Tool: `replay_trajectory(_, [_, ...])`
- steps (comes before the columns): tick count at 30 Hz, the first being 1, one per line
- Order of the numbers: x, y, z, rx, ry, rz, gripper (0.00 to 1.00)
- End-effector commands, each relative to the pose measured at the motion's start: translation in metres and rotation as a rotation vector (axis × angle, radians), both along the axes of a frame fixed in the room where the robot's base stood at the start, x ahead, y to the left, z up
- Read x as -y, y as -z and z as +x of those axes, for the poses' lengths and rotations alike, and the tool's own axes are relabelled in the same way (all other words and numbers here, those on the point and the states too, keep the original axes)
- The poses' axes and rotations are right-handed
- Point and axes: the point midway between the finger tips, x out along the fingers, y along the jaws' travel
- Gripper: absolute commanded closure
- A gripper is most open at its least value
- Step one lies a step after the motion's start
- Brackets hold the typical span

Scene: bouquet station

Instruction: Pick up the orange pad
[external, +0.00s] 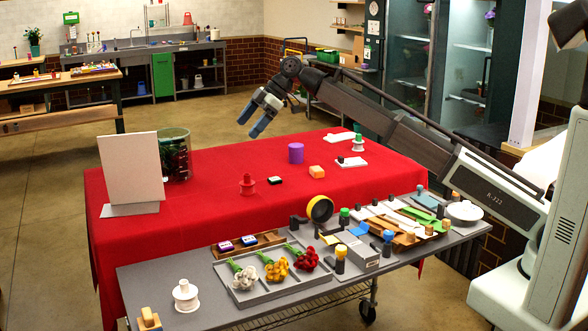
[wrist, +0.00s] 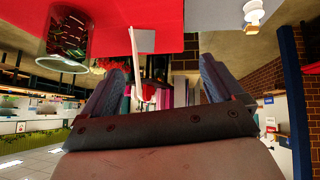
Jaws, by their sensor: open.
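The orange pad (external: 317,172) is a small orange block lying on the red-covered table (external: 225,205) in the external view, to the right of and nearer the camera than the purple cylinder. I cannot make it out in the wrist view. My gripper (external: 254,120) is raised above the far side of the table, up and to the left of the pad and well apart from it. Its two blue fingers are spread with nothing between them. They also show apart in the wrist view.
A purple cylinder (external: 296,153), a black-and-white block (external: 275,181) and a red stamp-like piece (external: 247,185) stand near the pad. A white board (external: 131,168) and a glass vase (external: 175,155) stand at left. A crowded grey cart (external: 215,310) lines the near side.

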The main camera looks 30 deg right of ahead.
Motion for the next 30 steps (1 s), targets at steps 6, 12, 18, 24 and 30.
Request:
replay_trajectory(6, [0.138,0.05,0.065,-0.052,0.094,-0.26,0.06])
replay_trajectory(12, [0.247,0.082,0.093,-0.135,0.162,-0.45,0.06])
replay_trajectory(18, [0.304,0.096,0.101,-0.191,0.198,-0.544,0.06])
replay_trajectory(24, [0.314,0.104,0.101,-0.205,0.204,-0.562,0.06])
replay_trajectory(30, [0.31,0.129,0.101,-0.205,0.202,-0.561,0.06])
